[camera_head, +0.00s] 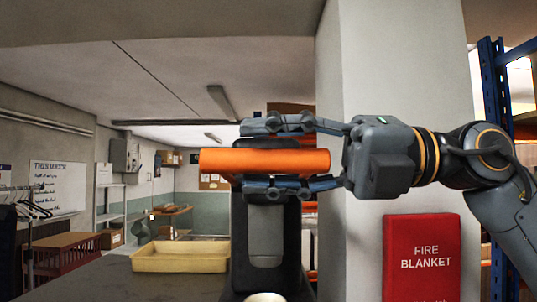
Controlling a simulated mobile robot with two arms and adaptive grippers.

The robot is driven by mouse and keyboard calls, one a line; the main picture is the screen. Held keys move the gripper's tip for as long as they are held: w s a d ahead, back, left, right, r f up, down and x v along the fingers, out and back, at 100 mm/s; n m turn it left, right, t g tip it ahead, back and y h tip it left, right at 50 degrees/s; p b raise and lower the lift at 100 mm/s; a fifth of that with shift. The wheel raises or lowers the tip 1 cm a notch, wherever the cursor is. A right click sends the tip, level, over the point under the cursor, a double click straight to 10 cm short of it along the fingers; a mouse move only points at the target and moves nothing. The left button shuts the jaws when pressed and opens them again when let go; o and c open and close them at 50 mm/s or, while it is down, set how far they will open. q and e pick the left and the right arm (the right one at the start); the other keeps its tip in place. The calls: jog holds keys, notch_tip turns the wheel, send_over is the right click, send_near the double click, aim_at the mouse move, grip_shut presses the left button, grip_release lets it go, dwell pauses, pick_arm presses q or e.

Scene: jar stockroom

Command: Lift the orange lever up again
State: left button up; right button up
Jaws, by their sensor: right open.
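The orange lever (222,161) is a thick horizontal bar at the middle of the view, at the top of a dark upright device (265,235) with a grey front panel. My right gripper (262,154) comes in from the right. Its jaws are open, one finger above the lever and one below it. Whether either finger touches the lever I cannot tell. My left gripper is not in view.
The device stands on a dark counter (95,279) with a shallow yellow tray (180,258) to its left. A pale round item (265,297) shows at the bottom edge. A red fire blanket box (421,257) is on the pillar (400,60) at right. Blue shelving stands beyond.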

jog(key=d, duration=1.1)
jog(key=shift+d, duration=0.4)
